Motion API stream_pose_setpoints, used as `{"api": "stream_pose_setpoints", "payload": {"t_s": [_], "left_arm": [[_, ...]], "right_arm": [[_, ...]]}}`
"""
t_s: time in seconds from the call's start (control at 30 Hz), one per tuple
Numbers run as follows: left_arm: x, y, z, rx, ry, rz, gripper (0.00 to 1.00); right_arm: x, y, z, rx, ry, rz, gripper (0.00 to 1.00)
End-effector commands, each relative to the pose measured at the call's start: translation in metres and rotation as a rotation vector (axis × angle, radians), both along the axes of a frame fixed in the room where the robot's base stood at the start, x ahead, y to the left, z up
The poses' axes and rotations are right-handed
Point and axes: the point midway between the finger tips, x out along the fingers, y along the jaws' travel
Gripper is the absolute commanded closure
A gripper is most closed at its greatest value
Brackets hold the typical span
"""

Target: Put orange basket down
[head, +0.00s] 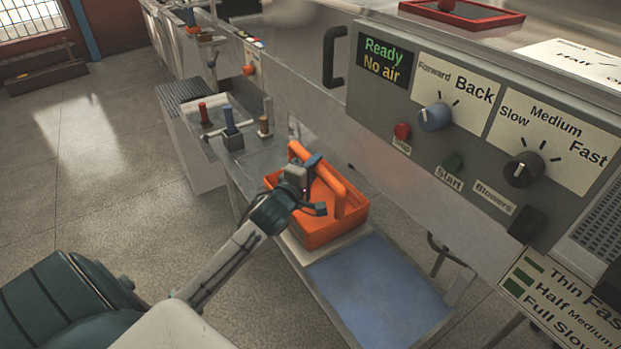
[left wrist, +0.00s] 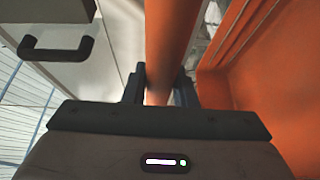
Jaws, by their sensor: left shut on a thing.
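The orange basket (head: 335,220) is an open box with a thick arched handle. In the head view it is upright at the middle, over a pale block or pad at the back end of a blue-topped shelf. I cannot tell whether its bottom touches that surface. My left gripper (head: 312,188) reaches in from the left and is shut on the basket's handle. In the left wrist view the orange handle (left wrist: 168,50) runs between the two fingers (left wrist: 158,88), with the basket's wall (left wrist: 240,80) to the right. My right gripper is not in view.
The blue shelf surface (head: 380,290) in front of the basket is clear. A machine with a control panel (head: 470,130) stands close on the right. Several levers with coloured handles (head: 229,120) stand behind the basket. The floor (head: 100,160) on the left is free.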

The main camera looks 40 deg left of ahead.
Motion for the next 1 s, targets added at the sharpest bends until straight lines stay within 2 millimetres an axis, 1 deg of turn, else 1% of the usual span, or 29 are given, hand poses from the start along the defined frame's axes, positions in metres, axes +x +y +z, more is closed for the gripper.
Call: {"api": "stream_pose_setpoints", "payload": {"t_s": [0.03, 0.1, 0.27, 0.43, 0.53, 0.8, 0.93, 0.97, 1.0], "left_arm": [[0.003, 0.007, -0.001, 0.004, -0.003, 0.000, 1.00], [0.006, 0.012, -0.001, 0.001, -0.001, -0.001, 1.00], [0.007, 0.016, -0.006, -0.002, 0.000, -0.001, 1.00], [0.007, 0.016, -0.028, -0.002, 0.000, -0.001, 1.00], [0.007, 0.015, -0.038, -0.001, -0.001, -0.001, 1.00], [0.007, 0.015, -0.036, -0.001, -0.002, -0.001, 1.00], [0.007, 0.015, -0.040, -0.001, -0.001, -0.001, 1.00], [0.007, 0.015, -0.041, -0.001, 0.001, -0.001, 0.73], [0.007, 0.015, -0.040, -0.001, 0.001, -0.001, 0.65]], "right_arm": [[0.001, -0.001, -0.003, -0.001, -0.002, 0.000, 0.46], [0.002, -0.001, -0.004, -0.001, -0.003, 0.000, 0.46], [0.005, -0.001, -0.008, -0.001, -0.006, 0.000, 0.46], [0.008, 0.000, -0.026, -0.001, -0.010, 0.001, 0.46], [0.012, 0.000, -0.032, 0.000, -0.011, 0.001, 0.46], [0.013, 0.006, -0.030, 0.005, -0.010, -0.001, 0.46], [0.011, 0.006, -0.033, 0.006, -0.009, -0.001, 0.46], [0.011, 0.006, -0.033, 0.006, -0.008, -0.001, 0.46], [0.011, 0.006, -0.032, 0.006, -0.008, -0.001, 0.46]]}}
